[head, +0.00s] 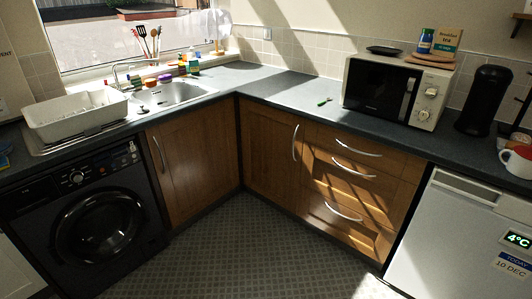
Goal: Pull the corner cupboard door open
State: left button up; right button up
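The corner cupboard has two wooden doors meeting at the inner corner, both shut. The door under the sink (193,165) has a vertical curved metal handle (159,153) at its left edge. The other door (268,148), on the right of the corner, has a vertical curved metal handle (296,143) at its right edge, beside the drawers. I cannot tell from the picture which of the two the task names. Neither of my grippers shows in the head view.
A washing machine (92,222) stands at the left and a white fridge (460,243) at the right. Drawers (343,203) with protruding handles adjoin the right door. The patterned floor (255,245) before the corner is clear. A microwave (394,92) stands on the worktop (290,95).

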aim_at(273, 139)
jog(key=i+l, duration=0.3)
jog(key=i, duration=0.15)
jog(key=i+l+z, duration=0.1)
jog(key=i+l, duration=0.25)
jog(key=i, duration=0.15)
